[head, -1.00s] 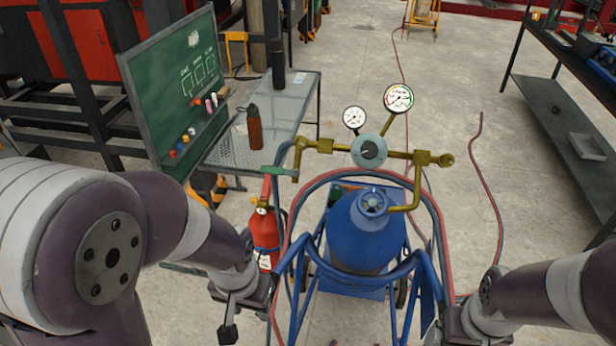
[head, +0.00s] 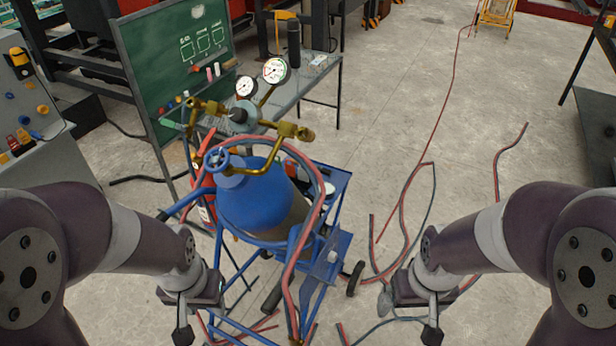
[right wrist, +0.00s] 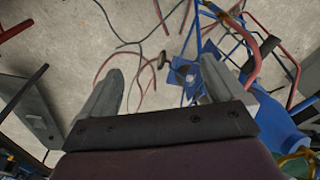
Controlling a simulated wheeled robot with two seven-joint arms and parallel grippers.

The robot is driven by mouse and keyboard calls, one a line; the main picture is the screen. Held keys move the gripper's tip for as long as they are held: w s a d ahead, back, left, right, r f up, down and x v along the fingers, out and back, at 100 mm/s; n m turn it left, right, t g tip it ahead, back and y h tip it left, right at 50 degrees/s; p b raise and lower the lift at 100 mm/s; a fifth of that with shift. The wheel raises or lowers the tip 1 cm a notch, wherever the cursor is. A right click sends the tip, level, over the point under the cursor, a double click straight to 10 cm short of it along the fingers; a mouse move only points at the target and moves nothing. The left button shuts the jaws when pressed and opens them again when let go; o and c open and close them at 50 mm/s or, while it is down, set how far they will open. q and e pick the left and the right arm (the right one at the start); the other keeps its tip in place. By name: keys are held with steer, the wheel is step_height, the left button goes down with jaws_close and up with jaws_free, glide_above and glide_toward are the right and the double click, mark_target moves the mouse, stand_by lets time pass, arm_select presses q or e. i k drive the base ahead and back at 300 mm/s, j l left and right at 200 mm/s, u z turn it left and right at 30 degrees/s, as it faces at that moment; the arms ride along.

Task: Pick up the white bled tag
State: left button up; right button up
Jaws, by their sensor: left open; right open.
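I cannot make out a white bled tag for certain. A small white round item (head: 328,188) shows on the blue cart (head: 335,245) behind the cylinder, too small to identify. The blue gas cylinder (head: 250,200) stands on the cart, with a brass regulator (head: 238,114) and two gauges above it. My left gripper (head: 183,325) is low, left of the cart. My right gripper (head: 432,325) is right of the cart, apart from it. In the right wrist view its open fingers (right wrist: 163,88) have nothing between them, with floor and part of the cart beyond.
A green chalkboard (head: 185,60) and a metal table (head: 320,70) stand behind the cart. A control panel (head: 25,110) is at the left. Red and grey hoses (head: 405,225) lie on the floor to the right. Open floor (head: 400,110) lies beyond.

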mark_target(303, 176)
steer(key=l+u, duration=0.1)
steer(key=i+l+u, duration=0.1)
steer(key=u, duration=0.35)
steer(key=l+u, duration=0.2)
steer(key=u, duration=0.25)
steer(key=l+u, duration=0.2)
steer(key=u, duration=0.25)
steer(key=l+u, duration=0.5)
steer(key=l, duration=1.35)
